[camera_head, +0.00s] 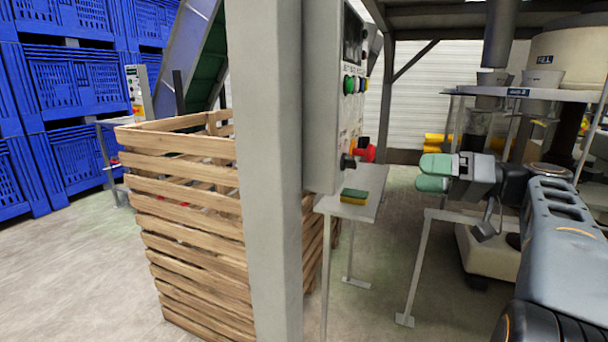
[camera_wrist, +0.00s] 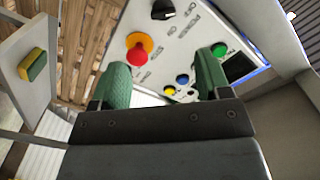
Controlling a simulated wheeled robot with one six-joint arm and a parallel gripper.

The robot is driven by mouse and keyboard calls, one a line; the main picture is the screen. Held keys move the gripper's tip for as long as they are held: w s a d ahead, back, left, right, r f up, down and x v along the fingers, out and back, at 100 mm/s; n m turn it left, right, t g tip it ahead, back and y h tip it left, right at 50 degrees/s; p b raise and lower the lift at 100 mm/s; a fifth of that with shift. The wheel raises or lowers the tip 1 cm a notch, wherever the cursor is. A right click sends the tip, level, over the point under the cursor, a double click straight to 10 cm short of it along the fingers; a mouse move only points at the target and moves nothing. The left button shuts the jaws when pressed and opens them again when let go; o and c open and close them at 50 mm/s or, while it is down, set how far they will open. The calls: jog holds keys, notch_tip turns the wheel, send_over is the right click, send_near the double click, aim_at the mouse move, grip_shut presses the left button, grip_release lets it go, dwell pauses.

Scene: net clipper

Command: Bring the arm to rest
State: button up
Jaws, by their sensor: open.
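My gripper (camera_head: 434,172) has green-padded fingers and is held out in free air to the right of the control box (camera_head: 322,120) in the head view. In the wrist view my gripper (camera_wrist: 158,88) shows its two green fingers spread apart with nothing between them. Beyond the fingers is the panel face with a red emergency button (camera_wrist: 137,52) on an orange ring, a black knob (camera_wrist: 163,9) and small coloured buttons. The fingers overlap the panel in that view, but the head view shows a gap. My arm reaches in from the right.
A post (camera_head: 265,180) stands in front of a wooden slatted crate (camera_head: 190,230). A small table (camera_head: 372,207) carries a yellow and green sponge (camera_head: 354,196). Blue crates (camera_head: 75,85) are stacked at left. A metal stand (camera_head: 500,216) is below my gripper. Open floor lies at lower left.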

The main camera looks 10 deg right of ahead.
jog(key=s+a+m+g+h+p, duration=0.1)
jog(key=a+m+g+h+p, duration=0.4)
jog(key=a+p, duration=0.7)
jog(key=s+a+f+n+h+p, duration=0.1)
jog(key=s+f+n+h+p, duration=0.1)
jog(key=s+h+p, duration=0.8)
jog(key=s+p, duration=0.1)
jog(key=p, duration=0.5)
jog(key=shift+f, duration=0.3)
jog(key=shift+a, duration=0.1)
jog(key=shift+c, duration=0.3)
